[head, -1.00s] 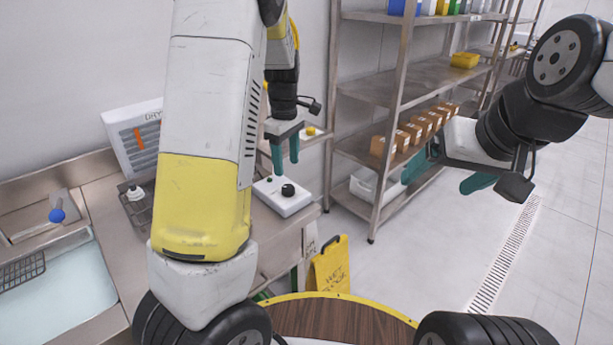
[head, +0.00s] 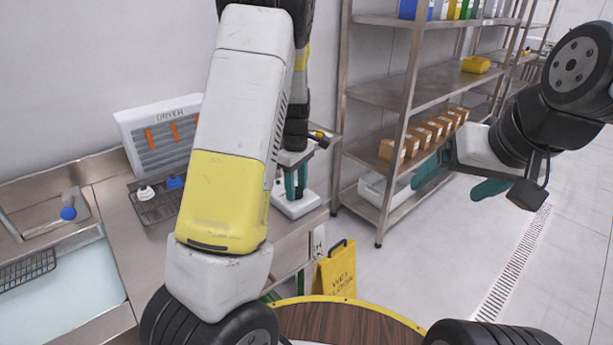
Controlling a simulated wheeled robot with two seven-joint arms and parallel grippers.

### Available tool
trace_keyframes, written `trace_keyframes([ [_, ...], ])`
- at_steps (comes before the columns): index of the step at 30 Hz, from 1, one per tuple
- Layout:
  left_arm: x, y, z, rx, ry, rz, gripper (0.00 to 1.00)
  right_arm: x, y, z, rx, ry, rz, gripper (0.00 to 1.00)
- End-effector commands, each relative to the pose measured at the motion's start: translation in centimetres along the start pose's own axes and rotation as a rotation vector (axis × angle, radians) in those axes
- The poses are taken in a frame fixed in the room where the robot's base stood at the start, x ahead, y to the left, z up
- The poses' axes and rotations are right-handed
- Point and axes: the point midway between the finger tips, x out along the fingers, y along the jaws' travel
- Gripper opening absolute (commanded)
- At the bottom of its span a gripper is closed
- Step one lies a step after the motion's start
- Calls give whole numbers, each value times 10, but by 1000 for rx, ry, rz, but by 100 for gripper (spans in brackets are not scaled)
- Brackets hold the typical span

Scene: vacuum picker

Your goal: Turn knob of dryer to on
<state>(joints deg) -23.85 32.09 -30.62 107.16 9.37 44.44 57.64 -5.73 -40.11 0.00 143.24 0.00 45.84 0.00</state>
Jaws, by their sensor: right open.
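My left gripper (head: 295,182) reaches down over a white control box (head: 298,208) at the right end of the steel counter. Its teal fingers are low, at the top of the box. The black knob on the box is hidden around the fingers, so I cannot tell whether they touch or grasp it. The dryer (head: 165,135), a white slatted panel labelled "DRYER" with orange strips, stands against the wall at left, partly hidden by my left arm. My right gripper (head: 452,182) is open and empty, in the air at right, away from the counter.
A sink (head: 60,285) and a wire tray (head: 160,208) with white and blue pieces lie left on the counter. A steel shelf (head: 420,85) with boxes stands behind. A yellow wet-floor sign (head: 337,270) is below the counter. The floor at right is clear.

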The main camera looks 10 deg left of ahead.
Motion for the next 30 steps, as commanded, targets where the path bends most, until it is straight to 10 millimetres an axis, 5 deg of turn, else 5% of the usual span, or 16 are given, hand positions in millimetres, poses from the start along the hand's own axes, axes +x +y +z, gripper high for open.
trace_keyframes([
  [6,0,0,0,0,0,0,0,0,0,0,0,0,0,85],
  [17,-1,0,-1,52,0,1,0,0,0,0,0,0,0,85],
  [30,-1,0,-1,393,0,2,0,0,0,0,0,0,0,85],
])
